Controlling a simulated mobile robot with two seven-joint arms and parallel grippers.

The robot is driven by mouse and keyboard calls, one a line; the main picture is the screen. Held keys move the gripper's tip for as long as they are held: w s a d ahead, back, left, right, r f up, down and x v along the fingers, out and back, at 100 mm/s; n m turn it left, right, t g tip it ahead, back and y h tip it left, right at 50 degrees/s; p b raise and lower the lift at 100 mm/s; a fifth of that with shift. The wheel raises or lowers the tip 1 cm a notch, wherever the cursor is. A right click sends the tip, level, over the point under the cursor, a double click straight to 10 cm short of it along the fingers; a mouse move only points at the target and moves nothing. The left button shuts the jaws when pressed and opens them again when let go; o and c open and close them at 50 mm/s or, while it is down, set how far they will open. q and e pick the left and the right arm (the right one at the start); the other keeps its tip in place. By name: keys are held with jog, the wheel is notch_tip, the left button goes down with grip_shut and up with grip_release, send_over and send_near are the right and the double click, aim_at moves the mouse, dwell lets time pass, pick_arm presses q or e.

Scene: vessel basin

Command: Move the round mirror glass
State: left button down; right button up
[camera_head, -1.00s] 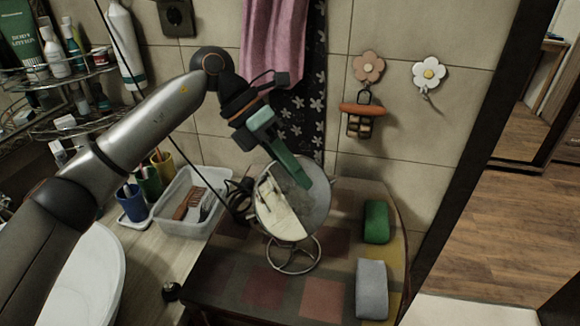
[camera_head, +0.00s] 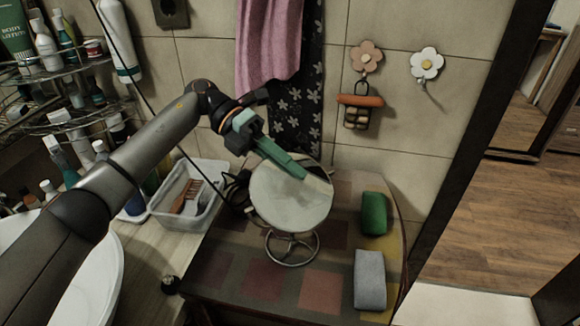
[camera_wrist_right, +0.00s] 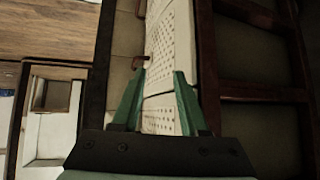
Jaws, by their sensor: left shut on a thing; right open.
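The round mirror glass (camera_head: 291,202) faces me on a wire-ring stand (camera_head: 291,246) on the checked tabletop. My left gripper (camera_head: 300,172) reaches in from the upper left, its green fingers shut on the upper right rim of the mirror. The part of the rim between the fingers is hidden. My right gripper (camera_wrist_right: 158,95) shows only in the right wrist view. Its green fingers are apart with nothing between them, and the mirror is not in that view.
A green sponge (camera_head: 374,213) and a grey sponge (camera_head: 370,280) lie right of the mirror. A clear bin (camera_head: 192,214) with a brush stands left of it. A pink towel (camera_head: 268,40) hangs behind. The checked tabletop (camera_head: 262,285) is bare in front.

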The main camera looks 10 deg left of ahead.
pick_arm(q)
jog(key=c, duration=0.9)
grip_release()
jog(key=p+v, duration=0.1)
jog(key=v, duration=1.1)
jog(key=shift+a+p, duration=0.25)
jog(key=shift+p, duration=0.05)
